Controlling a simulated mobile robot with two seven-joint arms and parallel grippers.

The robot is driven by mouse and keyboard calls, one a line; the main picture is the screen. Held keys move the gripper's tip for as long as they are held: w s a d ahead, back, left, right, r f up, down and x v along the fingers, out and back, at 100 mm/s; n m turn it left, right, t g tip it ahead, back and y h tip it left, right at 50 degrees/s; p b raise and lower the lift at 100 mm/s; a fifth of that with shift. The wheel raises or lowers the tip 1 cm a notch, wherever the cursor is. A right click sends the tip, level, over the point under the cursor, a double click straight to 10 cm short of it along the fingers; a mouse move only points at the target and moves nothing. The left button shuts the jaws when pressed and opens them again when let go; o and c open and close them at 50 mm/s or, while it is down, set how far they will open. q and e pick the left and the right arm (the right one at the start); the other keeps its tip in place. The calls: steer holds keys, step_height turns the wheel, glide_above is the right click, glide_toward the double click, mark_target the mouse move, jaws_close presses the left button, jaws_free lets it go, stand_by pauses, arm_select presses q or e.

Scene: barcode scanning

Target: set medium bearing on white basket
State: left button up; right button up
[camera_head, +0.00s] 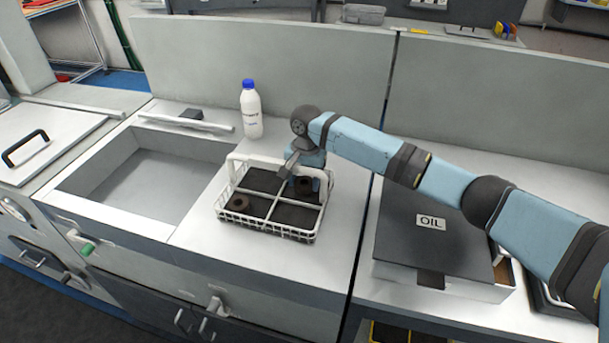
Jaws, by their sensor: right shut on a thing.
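The white basket (268,233) stands on the counter, a wire-sided tray with a raised handle and dark-floored compartments. My right gripper (304,179) points down over its back right compartment and is shut on a dark brown ring, which looks like the medium bearing (304,188). The ring is in or just above that compartment; I cannot tell whether it touches the floor. Another dark ring (238,202) lies in the front left compartment. My left gripper is out of view.
A white bottle with a blue cap (251,110) stands behind the basket. An open sink (145,180) lies to the left. A dark lid marked OIL (431,222) covers a box at the right. The counter in front of the basket is clear.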

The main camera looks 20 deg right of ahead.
mark_target(306, 179)
steer(key=o, duration=1)
steer(key=shift+f, duration=0.1)
steer(key=shift+r+b, duration=0.25)
steer(key=shift+b, duration=0.5)
step_height(306, 179, up, 13)
steer(key=w+p, duration=0.1)
steer(key=shift+d+f, duration=0.15)
steer(key=shift+d, duration=0.25)
